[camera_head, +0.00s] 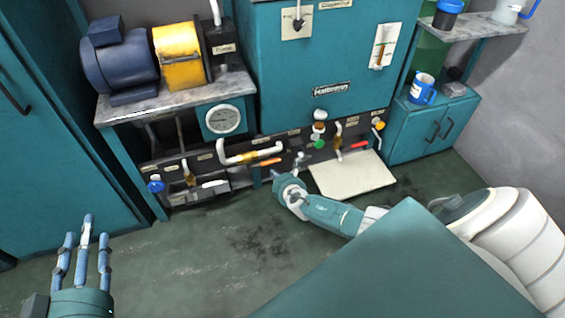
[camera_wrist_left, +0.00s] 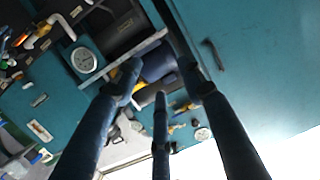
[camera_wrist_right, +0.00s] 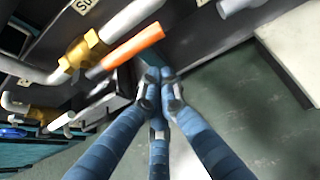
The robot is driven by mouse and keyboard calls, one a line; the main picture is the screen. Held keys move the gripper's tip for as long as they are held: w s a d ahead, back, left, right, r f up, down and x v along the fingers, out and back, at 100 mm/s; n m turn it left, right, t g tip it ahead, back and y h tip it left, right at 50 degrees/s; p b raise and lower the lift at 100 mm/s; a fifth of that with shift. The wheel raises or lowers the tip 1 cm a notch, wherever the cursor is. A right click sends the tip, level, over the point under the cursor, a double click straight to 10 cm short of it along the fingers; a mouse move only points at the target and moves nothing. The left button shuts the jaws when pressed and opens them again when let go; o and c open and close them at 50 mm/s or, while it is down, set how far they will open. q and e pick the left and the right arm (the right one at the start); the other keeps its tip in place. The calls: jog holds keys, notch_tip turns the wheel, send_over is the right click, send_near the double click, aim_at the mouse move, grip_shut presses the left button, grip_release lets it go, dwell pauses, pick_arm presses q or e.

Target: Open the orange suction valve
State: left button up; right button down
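The suction valve has an orange lever (camera_head: 271,162) on the low pipe panel below the teal tank. In the right wrist view the orange lever (camera_wrist_right: 135,45) extends from a brass valve body (camera_wrist_right: 82,50) and lies roughly along the white pipe. My right gripper (camera_wrist_right: 160,76) has its fingertips together with nothing visible between them, just below the lever and apart from it. In the head view my right gripper (camera_head: 276,174) is low in front of the panel, near the lever. My left gripper (camera_head: 87,236) is open and empty, far to the left of the valve.
A red lever (camera_head: 359,145), a green knob (camera_head: 319,144) and a blue knob (camera_head: 156,186) are on the same panel. A pale flat tray (camera_head: 352,176) lies right of my right gripper. A pump bench (camera_head: 180,98) stands left. The floor in front is clear.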

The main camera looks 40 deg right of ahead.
pick_arm(q)
notch_tip(320, 180, up, 8)
jog(key=t+h+b, duration=0.1)
jog(key=t, duration=0.3)
jog(key=s+a+f+g+y+p, duration=0.1)
jog(key=s+a+f+g+p, duration=0.2)
jog(key=f, duration=0.5)
jog(key=s+f+g+y, duration=0.2)
jog(key=f+g, duration=0.4)
jog(key=f, duration=0.3)
jog(key=s+a+f+g+p, duration=0.2)
jog(key=s+f+g, duration=0.1)
jog(key=s, duration=0.4)
jog(key=s+a+f+g+y+p, duration=0.1)
jog(key=s+a+f+g, duration=0.1)
jog(key=s+f+g, duration=0.2)
jog(key=s, duration=0.3)
jog(key=shift+s+a+n+p, duration=0.25)
jog(key=shift+a+n+p, duration=0.05)
jog(key=shift+p, duration=0.05)
pick_arm(e)
jog(key=f+v, duration=0.1)
jog(key=v, duration=0.8)
jog(key=shift+s+a, duration=0.3)
jog(key=shift+s, duration=0.2)
